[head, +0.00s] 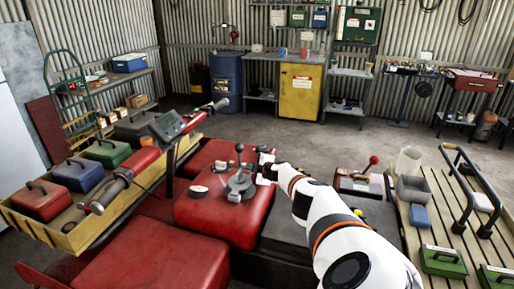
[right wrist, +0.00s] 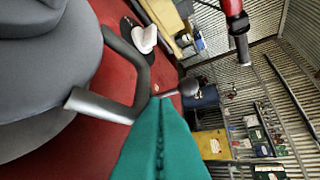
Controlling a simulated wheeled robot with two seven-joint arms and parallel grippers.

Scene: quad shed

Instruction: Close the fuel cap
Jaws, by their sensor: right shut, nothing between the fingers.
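I cannot tell how far the cap is turned. My right gripper (head: 266,166) is just right of the cap. Its teal fingers (right wrist: 152,108) are shut and empty, close to the bar; contact is unclear. My left gripper is not in view.
A small white and black piece (head: 198,191) lies on the tank left of the cap. The handlebar (head: 165,150) rises at the left. Racks with coloured boxes (head: 110,153) and a green box (head: 442,260) flank the tank. Open floor lies behind.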

